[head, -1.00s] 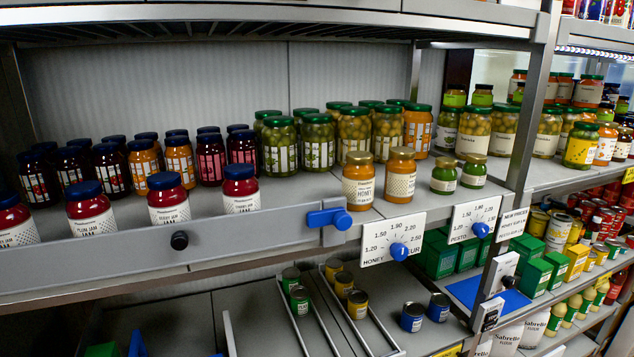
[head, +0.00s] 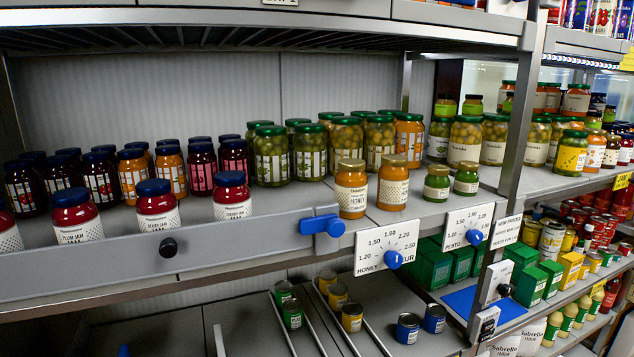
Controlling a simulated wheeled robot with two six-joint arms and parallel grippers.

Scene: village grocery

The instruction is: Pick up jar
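Many jars stand upright on the main shelf. In the front row are red jam jars with dark blue lids: a plum jam jar (head: 78,220), a middle jam jar (head: 157,208) and a right jam jar (head: 232,198). To their right stand two gold-lidded honey jars, a left one (head: 350,190) and a right one (head: 392,184), then two small green-lidded pesto jars, a left one (head: 436,186) and a right one (head: 466,178). Large green-lidded jars (head: 271,158) stand behind. Neither of my grippers is in view.
A grey rail (head: 120,262) with a blue latch (head: 321,226) runs before the jam jars. Price dials for honey (head: 387,246) and pesto (head: 465,228) hang on the shelf edge. A metal post (head: 520,130) divides the bays. Small cans (head: 407,328) stand on the shelf below.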

